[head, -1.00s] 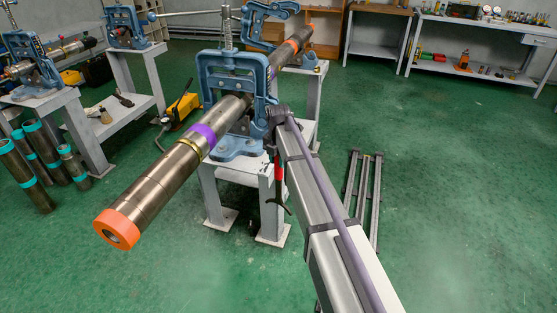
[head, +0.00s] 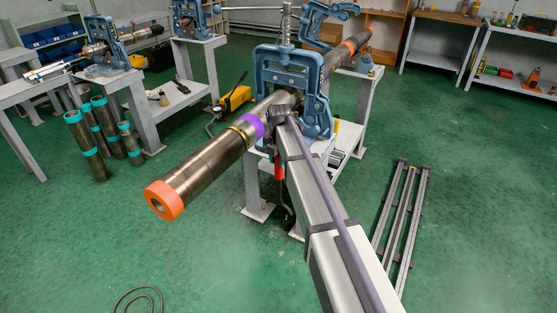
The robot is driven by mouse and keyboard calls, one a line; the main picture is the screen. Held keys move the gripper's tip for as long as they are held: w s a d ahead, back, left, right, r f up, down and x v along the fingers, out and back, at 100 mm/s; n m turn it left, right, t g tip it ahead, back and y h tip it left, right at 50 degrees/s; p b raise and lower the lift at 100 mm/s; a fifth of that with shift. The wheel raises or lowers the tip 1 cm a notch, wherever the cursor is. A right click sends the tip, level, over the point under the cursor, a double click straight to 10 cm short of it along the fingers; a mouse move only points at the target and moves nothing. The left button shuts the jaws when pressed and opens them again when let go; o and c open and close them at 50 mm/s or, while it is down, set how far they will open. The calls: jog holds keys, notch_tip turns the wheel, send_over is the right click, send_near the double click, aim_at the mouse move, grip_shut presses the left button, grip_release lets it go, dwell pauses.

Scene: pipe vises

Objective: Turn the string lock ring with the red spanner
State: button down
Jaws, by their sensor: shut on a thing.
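The string is a long steel pipe (head: 205,163) with an orange near end (head: 165,200), clamped in a blue vise (head: 290,78). It has a purple band (head: 253,127) and a thin brass-coloured ring (head: 238,134) beside it. I cannot tell for sure that this is the lock ring. My gripper (head: 279,118) is at the arm's far end, in front of the vise's lower part and just right of the purple band in the picture. It is shut on the red spanner (head: 278,171), which hangs down below it with a dark hooked end (head: 289,215). The fingers are too small to make out.
A grey stand (head: 258,195) carries the vise. Dark rails (head: 396,225) lie on the floor at right. Several teal-banded pipes (head: 103,140) stand at left near another bench with a vise. A yellow pump (head: 235,98) is behind. The green floor at front left is clear except a cable (head: 140,292).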

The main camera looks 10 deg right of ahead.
jog(key=shift+a, duration=0.25)
jog(key=shift+a+r+p, duration=0.15)
jog(key=shift+r+p, duration=0.1)
jog(key=shift+p, duration=0.05)
jog(key=shift+d+r+p, duration=0.25)
jog(key=shift+r+p, duration=0.55)
jog(key=shift+r, duration=0.05)
notch_tip(320, 180, up, 29)
jog(key=w+t+y+p, duration=0.3)
jog(key=y+p, duration=0.1)
jog(key=p, duration=2.3)
jog(key=shift+a+r+n+t, duration=0.15)
jog(key=shift+a+n+t, duration=0.05)
jog(key=shift+n+t, duration=0.2)
jog(key=shift+s, duration=0.1)
